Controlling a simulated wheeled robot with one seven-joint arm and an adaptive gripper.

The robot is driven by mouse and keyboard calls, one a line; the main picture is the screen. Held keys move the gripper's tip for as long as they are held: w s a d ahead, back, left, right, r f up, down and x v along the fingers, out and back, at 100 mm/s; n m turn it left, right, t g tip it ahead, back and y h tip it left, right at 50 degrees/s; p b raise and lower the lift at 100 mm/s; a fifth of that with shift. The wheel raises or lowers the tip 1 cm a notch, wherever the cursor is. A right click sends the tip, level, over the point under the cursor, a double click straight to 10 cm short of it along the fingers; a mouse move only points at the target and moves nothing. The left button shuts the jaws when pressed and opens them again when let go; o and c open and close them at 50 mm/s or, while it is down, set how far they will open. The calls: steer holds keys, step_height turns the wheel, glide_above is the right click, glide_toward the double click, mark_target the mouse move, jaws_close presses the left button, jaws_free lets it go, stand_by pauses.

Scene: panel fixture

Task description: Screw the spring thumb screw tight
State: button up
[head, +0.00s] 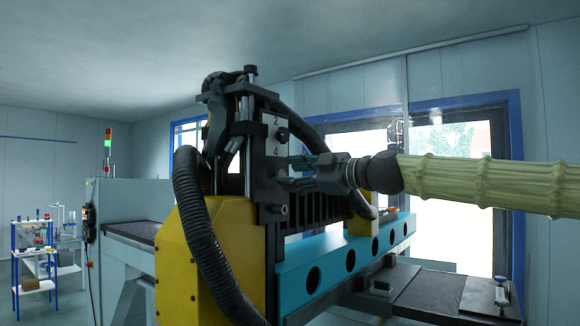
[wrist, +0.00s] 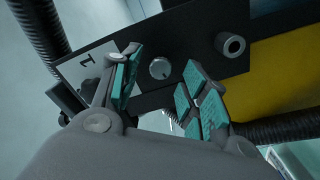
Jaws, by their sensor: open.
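A black panel (wrist: 200,25) carries a round silver screw head (wrist: 160,68), seen almost face-on in the wrist view between my fingers. A black knob with a hollow end (wrist: 230,44) sticks out of the panel to its right. I cannot tell for certain which is the spring thumb screw. My gripper (wrist: 163,60) is open, its teal-padded fingers on either side of the silver head, with visible gaps. In the head view my gripper (head: 291,171) points left at the panel's face, between an upper black knob (head: 283,134) and a lower one (head: 281,209). The fingers hide the spot between them.
The panel belongs to a yellow machine head (head: 180,262) on a teal beam (head: 340,262). A thick black corrugated hose (head: 192,200) loops down in front. A plate marked 1 (wrist: 85,62) lies beside my left finger. A cart (head: 35,260) stands far left.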

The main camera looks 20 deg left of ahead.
steer(key=shift+w+a, duration=0.15)
steer(key=shift+a, duration=0.5)
steer(key=shift+d, duration=0.1)
steer(key=shift+c, duration=0.2)
jaws_close()
steer(key=shift+f, duration=0.15)
